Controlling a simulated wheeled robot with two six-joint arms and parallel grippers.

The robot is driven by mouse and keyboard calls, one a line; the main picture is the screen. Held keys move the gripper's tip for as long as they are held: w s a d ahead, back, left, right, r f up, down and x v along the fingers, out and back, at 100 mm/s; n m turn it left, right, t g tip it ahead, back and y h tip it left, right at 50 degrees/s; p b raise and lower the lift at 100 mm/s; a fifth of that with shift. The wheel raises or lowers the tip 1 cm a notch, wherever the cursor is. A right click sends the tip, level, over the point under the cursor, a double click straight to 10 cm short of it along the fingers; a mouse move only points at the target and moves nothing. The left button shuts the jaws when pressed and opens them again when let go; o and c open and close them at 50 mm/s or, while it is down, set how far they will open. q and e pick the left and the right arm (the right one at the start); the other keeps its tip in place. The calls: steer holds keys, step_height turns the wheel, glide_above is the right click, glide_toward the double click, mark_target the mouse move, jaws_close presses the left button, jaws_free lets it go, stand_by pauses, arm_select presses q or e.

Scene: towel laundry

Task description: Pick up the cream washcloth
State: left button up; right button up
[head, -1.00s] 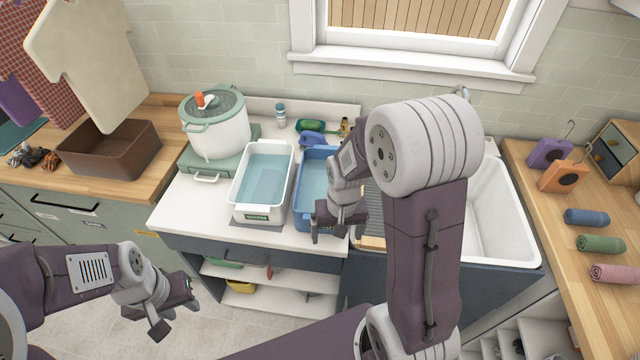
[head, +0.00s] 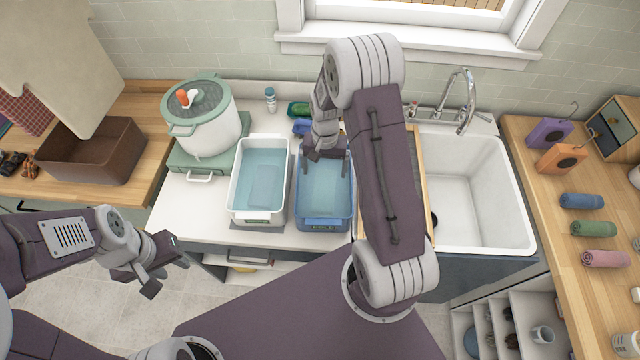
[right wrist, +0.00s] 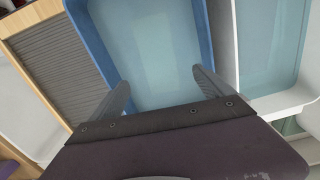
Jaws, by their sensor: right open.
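I cannot make out a cream washcloth for certain. A faint pale rectangle (head: 265,186) shows under the water in the white basin (head: 236,198); its true colour is hidden by the blue tint. A fainter pale patch shows in the blue basin (head: 327,223), and I cannot tell whether it is cloth. My right gripper (head: 325,170) is open and empty above the blue basin. In the right wrist view its fingers (right wrist: 163,90) are spread over that basin's water. My left gripper (head: 170,278) is open and empty in front of the counter at left.
A lidded pot (head: 206,125) stands left of the white basin. A ribbed board (head: 415,170) and the sink (head: 485,190) lie right of the blue basin. Rolled cloths in blue (head: 581,201), green (head: 593,229) and pink (head: 605,259) lie on the right counter. A large cream sheet (head: 60,60) hangs upper left.

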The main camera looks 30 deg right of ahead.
mark_target(324, 189)
steer(key=shift+s+a+f+p, duration=0.1)
steer(key=shift+s+f+p, duration=0.25)
steer(key=shift+s, duration=0.3)
steer(key=shift+s+a+f+p, duration=0.1)
steer(key=shift+s+f, duration=0.35)
steer(key=shift+s, duration=0.15)
steer(key=shift+w+f+p, duration=0.35)
steer(key=shift+w+f, duration=0.65)
steer(key=shift+f, duration=0.2)
steer(key=f, duration=0.1)
steer(key=f+p, duration=0.1)
steer(key=f, duration=0.1)
steer(key=shift+s+f, duration=0.3)
steer(key=shift+s, duration=0.1)
steer(key=shift+s+f, duration=0.15)
steer(key=shift+f, duration=0.05)
steer(key=shift+w+f, duration=0.1)
steer(key=shift+w, duration=0.2)
steer(key=c, duration=0.4)
steer(key=shift+f, duration=0.1)
steer(key=c, duration=1.2)
arm_select(q)
steer(key=r, duration=0.1)
steer(key=s+r, duration=0.1)
steer(key=r, duration=0.1)
steer(key=shift+a+r, duration=0.1)
steer(key=shift+r, duration=0.15)
arm_select(e)
steer(key=shift+o, duration=0.2)
